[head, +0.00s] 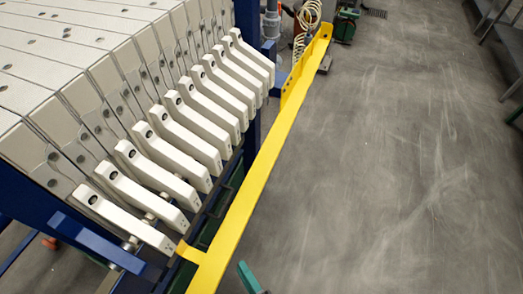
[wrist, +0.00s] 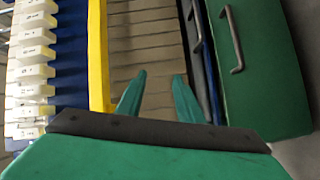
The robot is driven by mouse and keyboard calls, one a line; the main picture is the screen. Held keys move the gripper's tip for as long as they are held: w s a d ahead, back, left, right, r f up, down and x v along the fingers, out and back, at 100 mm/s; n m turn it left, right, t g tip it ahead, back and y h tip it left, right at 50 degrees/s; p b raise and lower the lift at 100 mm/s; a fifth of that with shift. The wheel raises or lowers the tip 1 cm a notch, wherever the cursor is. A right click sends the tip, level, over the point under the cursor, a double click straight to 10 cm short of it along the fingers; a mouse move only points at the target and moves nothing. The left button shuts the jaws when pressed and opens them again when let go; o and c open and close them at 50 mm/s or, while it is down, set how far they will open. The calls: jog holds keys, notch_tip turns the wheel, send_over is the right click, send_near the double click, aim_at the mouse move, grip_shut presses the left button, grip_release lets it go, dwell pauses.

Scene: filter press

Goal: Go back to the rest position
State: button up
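My gripper (wrist: 158,92) shows in the wrist view with its two green fingers apart and nothing between them. In the head view, only a small green tip of my arm or gripper (head: 249,279) shows at the bottom edge, to the right of the yellow bar. The fingers point along a gap with slatted flooring beyond them. They appear apart from the things around them.
The filter press with its row of white plate handles (head: 178,155) stands at the left. A long yellow bar (head: 262,165) runs beside it. Open grey floor (head: 400,150) lies to the right. In the wrist view, a green cabinet with dark handles (wrist: 265,70) stands at the right.

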jog(key=s+d+r+m+h, duration=0.2)
jog(key=s+r+m+h, duration=0.1)
jog(key=r+m, duration=0.4)
jog(key=s+d+r+m+h, duration=0.2)
jog(key=s+r+m+h, duration=0.1)
jog(key=r+m, duration=0.4)
jog(key=s+d+r+m+h, duration=0.2)
jog(key=s+r+m+h, duration=0.1)
jog(key=r+m, duration=0.4)
notch_tip(320, 180, up, 3)
jog(key=shift+s+r+m+h, duration=0.1)
jog(key=shift+s+m+h, duration=0.05)
jog(key=shift+m+h, duration=0.15)
jog(key=shift+d+t, duration=0.15)
jog(key=shift+t, duration=0.15)
